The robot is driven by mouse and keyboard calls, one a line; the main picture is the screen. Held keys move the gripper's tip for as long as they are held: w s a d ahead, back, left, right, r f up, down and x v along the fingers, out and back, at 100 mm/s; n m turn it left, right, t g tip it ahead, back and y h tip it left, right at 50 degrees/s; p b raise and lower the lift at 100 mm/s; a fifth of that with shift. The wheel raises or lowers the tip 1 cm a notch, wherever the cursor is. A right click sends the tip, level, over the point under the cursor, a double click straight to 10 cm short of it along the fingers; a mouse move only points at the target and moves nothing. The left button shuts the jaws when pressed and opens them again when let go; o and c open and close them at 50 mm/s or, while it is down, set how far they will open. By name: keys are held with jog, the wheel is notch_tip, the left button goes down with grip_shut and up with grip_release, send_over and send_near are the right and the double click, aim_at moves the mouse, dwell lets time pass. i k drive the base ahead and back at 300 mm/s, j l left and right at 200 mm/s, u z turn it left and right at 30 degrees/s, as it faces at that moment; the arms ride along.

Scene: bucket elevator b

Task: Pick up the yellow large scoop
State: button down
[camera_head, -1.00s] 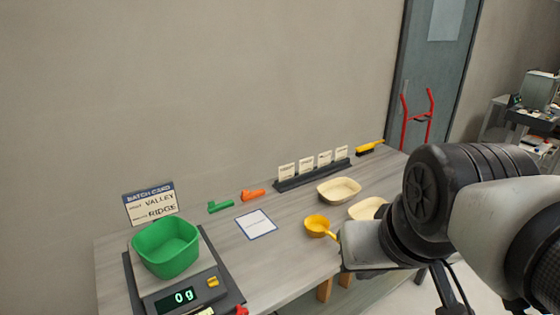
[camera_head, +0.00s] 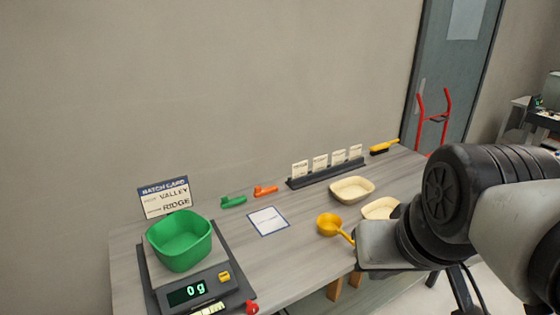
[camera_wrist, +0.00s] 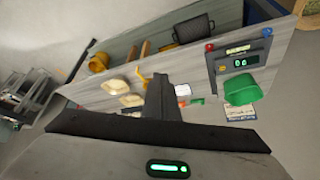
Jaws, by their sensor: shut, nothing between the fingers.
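The yellow large scoop (camera_head: 329,224) lies on the grey table, its bowl open upward and its handle pointing down and right toward my arm. Part of the handle end is close to or behind my grey arm link. In the wrist view a bit of yellow (camera_wrist: 142,78) beside my fingers looks like this scoop, mostly hidden. My gripper (camera_wrist: 160,80) shows there as one dark narrow piece, shut and empty. It appears above the table and apart from the scoop. In the head view my fingers are hidden.
Two cream trays (camera_head: 352,189) lie beside the scoop. A green bowl (camera_head: 180,240) sits on the scale (camera_head: 196,290), which reads 0 g. Green (camera_head: 232,202) and orange (camera_head: 265,191) small scoops, a white card (camera_head: 268,221), a card rack (camera_head: 326,168) and a brush (camera_head: 384,147) line the table.

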aim_at(329, 225)
jog(key=i+l+u, duration=0.1)
jog(key=l, duration=0.25)
jog(key=i+l+u, duration=0.1)
jog(key=i+l, duration=0.15)
jog(key=l, duration=0.15)
jog(key=i+l+u, duration=0.1)
jog(key=l, duration=0.25)
jog(key=i+l+u, duration=0.1)
jog(key=l, duration=0.3)
jog(key=i+l+u, duration=0.1)
jog(key=i+l, duration=0.15)
jog(key=l, duration=0.15)
